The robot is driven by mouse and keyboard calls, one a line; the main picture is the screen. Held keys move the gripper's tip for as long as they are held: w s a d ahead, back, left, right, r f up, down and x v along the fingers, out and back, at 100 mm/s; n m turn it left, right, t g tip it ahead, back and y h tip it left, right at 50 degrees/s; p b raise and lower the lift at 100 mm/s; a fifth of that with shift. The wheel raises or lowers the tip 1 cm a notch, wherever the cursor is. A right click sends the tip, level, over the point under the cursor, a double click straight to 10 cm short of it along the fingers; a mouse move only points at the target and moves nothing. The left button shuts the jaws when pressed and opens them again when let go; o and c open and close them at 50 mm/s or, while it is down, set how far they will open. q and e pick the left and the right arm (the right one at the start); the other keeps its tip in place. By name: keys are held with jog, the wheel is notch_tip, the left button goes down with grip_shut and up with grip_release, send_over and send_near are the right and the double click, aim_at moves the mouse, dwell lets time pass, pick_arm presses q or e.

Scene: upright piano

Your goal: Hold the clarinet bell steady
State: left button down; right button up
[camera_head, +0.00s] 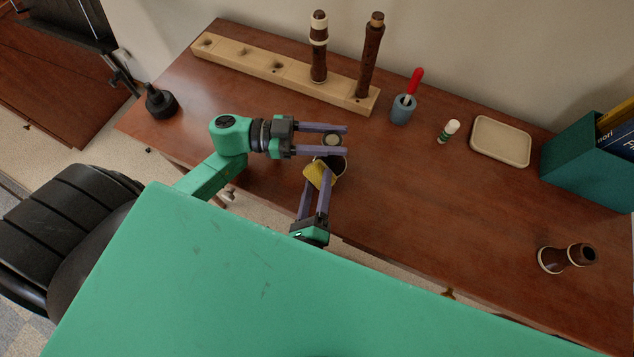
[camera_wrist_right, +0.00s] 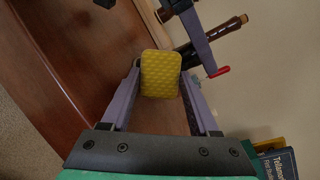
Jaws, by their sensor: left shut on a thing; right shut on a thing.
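A dark piece with a pale rim (camera_head: 337,163), which looks like the clarinet bell, is at my left gripper (camera_head: 343,140) in the head view. The left fingers are shut on it from both sides, and a round pale-ringed end shows between them. My right gripper (camera_head: 316,186) comes from below and is shut on a yellow textured pad (camera_head: 319,175). The pad is right beside the dark piece and hides part of it; I cannot tell whether they touch. The pad (camera_wrist_right: 160,74) also shows between the right fingers in the right wrist view.
A wooden rack (camera_head: 240,57) holding two upright brown joints stands behind. A blue cup with a red-handled tool (camera_head: 402,108), a small tube (camera_head: 448,131), a beige tray (camera_head: 500,141), a teal book box (camera_head: 590,160) and another ringed brown piece (camera_head: 566,258) are to the right.

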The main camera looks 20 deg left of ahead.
jog(key=shift+w+f, duration=0.15)
jog(key=shift+w, duration=0.35)
dwell(0.7)
jog(key=shift+r, duration=0.2)
jog(key=shift+d, duration=0.15)
jog(key=shift+d, duration=0.6)
jog(key=shift+s+f, duration=0.1)
jog(key=shift+s, duration=0.05)
jog(key=shift+s+a+f, duration=0.1)
jog(key=shift+f, duration=0.05)
dwell(0.3)
jog(key=shift+a, duration=0.15)
jog(key=shift+a+f, duration=0.1)
jog(key=shift+a, duration=0.4)
